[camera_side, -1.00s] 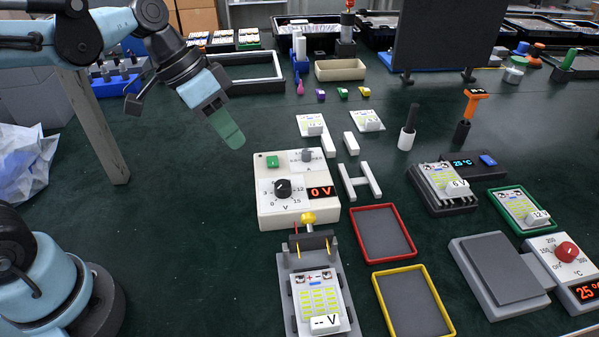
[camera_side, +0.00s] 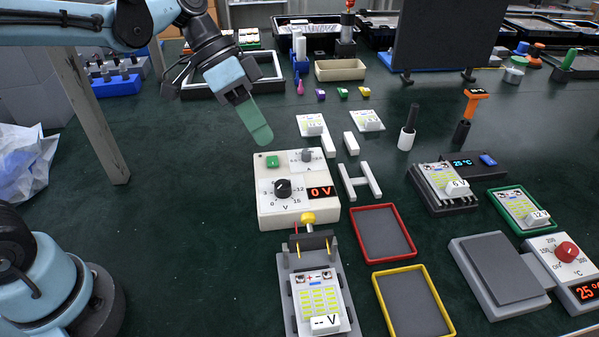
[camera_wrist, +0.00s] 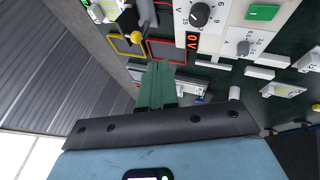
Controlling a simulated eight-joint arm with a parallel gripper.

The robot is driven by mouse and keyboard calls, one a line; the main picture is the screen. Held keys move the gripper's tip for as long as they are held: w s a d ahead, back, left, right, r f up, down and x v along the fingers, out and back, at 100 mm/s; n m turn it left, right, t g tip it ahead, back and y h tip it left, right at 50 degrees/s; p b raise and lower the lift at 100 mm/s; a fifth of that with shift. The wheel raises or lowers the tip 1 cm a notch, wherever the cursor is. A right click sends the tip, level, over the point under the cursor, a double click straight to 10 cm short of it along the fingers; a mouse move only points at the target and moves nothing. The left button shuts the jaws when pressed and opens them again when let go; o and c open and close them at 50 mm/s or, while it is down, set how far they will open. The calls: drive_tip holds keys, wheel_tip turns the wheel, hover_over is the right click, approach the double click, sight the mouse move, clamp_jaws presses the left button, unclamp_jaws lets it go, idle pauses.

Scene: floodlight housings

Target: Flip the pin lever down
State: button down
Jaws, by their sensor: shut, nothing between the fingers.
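The pin lever with a yellow knob (camera_side: 308,218) stands at the back end of a grey test fixture (camera_side: 341,300), next to the power supply's front. Its arm looks raised. A floodlight board (camera_side: 318,294) marked "-- V" lies in the fixture, below two pins. In the wrist view the yellow knob (camera_wrist: 136,38) shows at the upper left. My gripper (camera_side: 262,136) has green fingers, shut and empty, in the air behind and left of the power supply, apart from the lever. In the wrist view the fingers (camera_wrist: 158,72) point toward the benches' equipment.
The white power supply (camera_side: 262,216) reads 0 V and stands between my gripper and the lever. A red tray (camera_side: 357,222) and a yellow tray (camera_side: 385,302) lie right of the fixture.

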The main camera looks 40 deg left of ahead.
sight(309, 231)
drive_tip(key=x, duration=0.8)
drive_tip(key=shift+d+f, duration=0.2)
drive_tip(key=shift+f, duration=0.05)
drive_tip(key=shift+s+d+f, duration=0.25)
drive_tip(key=shift+s+d, duration=0.1)
drive_tip(key=shift+d, duration=0.2)
drive_tip(key=shift+s+d+f, duration=0.25)
drive_tip(key=shift+s+d, duration=0.05)
drive_tip(key=shift+d, duration=0.3)
drive_tip(key=shift+s+d+f, duration=0.25)
drive_tip(key=shift+s+d, duration=0.1)
drive_tip(key=shift+d, duration=0.2)
